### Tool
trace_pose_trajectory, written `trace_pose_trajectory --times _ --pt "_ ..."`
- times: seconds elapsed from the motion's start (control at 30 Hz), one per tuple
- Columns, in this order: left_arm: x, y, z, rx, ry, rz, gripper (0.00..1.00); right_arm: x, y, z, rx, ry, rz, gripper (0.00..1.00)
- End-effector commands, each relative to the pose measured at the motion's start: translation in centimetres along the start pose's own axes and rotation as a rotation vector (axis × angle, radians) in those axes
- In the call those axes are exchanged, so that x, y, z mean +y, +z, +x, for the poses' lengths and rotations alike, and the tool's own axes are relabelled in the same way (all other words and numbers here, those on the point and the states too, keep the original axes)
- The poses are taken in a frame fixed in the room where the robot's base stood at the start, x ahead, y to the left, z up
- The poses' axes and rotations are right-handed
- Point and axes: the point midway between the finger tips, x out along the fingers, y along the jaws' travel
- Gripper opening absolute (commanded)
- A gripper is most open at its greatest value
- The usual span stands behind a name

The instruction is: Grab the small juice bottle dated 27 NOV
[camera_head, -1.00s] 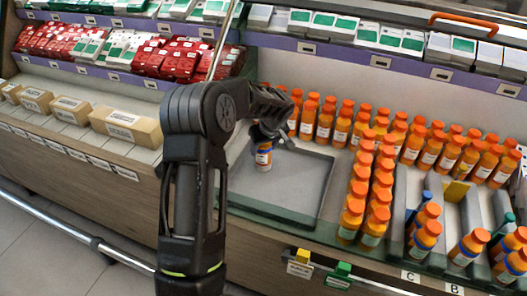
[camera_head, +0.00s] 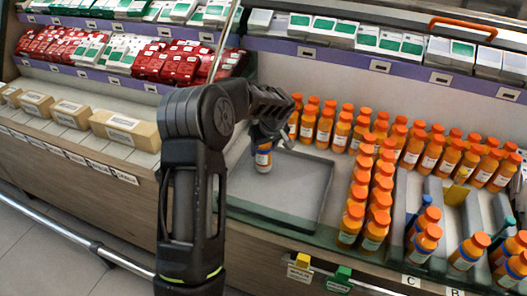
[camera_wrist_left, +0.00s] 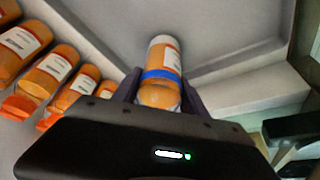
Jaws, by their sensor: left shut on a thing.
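My left gripper (camera_head: 266,135) is shut on a small juice bottle (camera_head: 263,158), an orange bottle with a white label and a blue band. In the head view it holds the bottle upright over the left part of a grey tray (camera_head: 300,190). In the left wrist view the bottle (camera_wrist_left: 161,72) sits between the dark fingers (camera_wrist_left: 160,92). The gripper hides its top. I cannot read the date on its label. My right gripper is not in view.
Rows of orange-capped bottles (camera_head: 325,125) stand behind the tray and to its right. Dividers with more bottles (camera_head: 425,240) lie at the right. Cardboard boxes (camera_head: 125,130) line the left shelf. Most of the tray is bare.

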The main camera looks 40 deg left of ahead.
Motion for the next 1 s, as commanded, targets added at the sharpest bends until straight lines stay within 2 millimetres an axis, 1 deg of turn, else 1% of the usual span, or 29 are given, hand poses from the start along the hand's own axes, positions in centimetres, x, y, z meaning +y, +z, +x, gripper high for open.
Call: trace_pose_trajectory --times 0.03,0.3,0.43,0.57,1.0 --pt "0.1 -0.5 -1.0 0.004 0.004 -0.003 0.0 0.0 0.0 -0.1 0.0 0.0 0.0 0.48" --pt "0.1 -2.5 -5.8 0.004 0.004 -0.003 0.0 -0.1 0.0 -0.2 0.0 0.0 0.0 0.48" --pt "0.1 -3.1 -7.3 0.003 0.002 -0.001 0.0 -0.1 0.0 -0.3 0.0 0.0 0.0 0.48" --pt "0.0 -3.3 -7.9 0.001 0.0 -0.001 0.0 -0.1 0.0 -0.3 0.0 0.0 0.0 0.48" --pt "0.0 -3.3 -7.8 0.001 0.0 -0.001 0.0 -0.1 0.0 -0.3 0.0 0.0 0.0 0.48"
